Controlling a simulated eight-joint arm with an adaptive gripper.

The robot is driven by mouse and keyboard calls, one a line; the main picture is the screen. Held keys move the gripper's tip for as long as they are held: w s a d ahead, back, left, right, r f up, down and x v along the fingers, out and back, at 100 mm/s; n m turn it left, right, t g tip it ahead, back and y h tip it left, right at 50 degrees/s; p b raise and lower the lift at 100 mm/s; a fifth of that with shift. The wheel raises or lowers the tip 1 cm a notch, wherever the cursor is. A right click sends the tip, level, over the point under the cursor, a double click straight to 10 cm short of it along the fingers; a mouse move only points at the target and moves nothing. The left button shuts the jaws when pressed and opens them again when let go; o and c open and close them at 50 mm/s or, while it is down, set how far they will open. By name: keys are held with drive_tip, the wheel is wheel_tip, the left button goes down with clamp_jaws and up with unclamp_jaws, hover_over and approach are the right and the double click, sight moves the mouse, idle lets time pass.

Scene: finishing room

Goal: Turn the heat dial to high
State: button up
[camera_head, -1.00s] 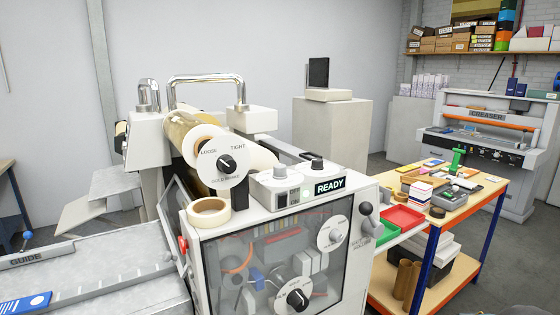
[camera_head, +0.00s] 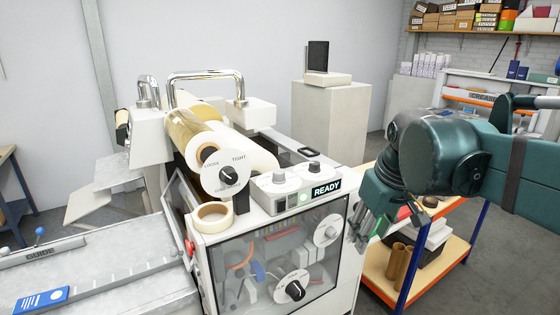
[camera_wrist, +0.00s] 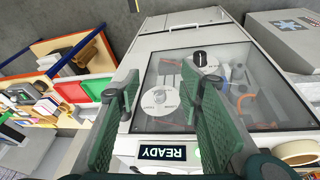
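A white laminating machine stands mid-view with several dials. On its front are a pale dial (camera_head: 328,233) with a grey knob and, below, a dial with a black knob (camera_head: 295,290). They also show in the wrist view as the pale dial (camera_wrist: 160,97) and the black knob (camera_wrist: 201,59). On top sit a grey knob (camera_head: 279,176) and a black knob (camera_head: 314,168). Which is the heat dial I cannot tell; the small labels are unreadable. My gripper (camera_head: 362,229) is right of the front panel; in the wrist view it (camera_wrist: 160,82) is open and empty, facing the front.
A lit READY display (camera_head: 326,188) sits on the top edge. A LOOSE/TIGHT dial (camera_head: 224,174) faces the front by the film rolls, above a tape roll (camera_head: 212,216). A wooden-topped bench (camera_head: 377,282) stands close on the right, partly hidden by my arm.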

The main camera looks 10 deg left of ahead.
drive_tip(key=w+a+r+n+g+p, duration=0.1)
drive_tip(key=w+a+r+n+p, duration=0.1)
drive_tip(key=w+a+r+p, duration=0.25)
drive_tip(key=w+a+r+n+g+p, duration=0.1)
drive_tip(key=w+a+r+n+p, duration=0.1)
drive_tip(key=w+a+r, duration=0.35)
wheel_tip(320, 180, up, 6)
drive_tip(key=n+g+p, duration=0.2)
drive_tip(key=n+p, duration=0.1)
drive_tip(key=p, duration=0.3)
hover_over(279, 171)
drive_tip(key=shift+w+d+f+h, duration=0.1)
drive_tip(key=shift+w+d+h, duration=0.1)
drive_tip(key=shift+d+h, duration=0.2)
drive_tip(key=shift+w+a, duration=0.1)
drive_tip(key=shift+a, duration=0.35)
drive_tip(key=shift+f+p, duration=0.45)
drive_tip(key=shift+f, duration=3.45)
drive_tip(key=c, duration=0.9)
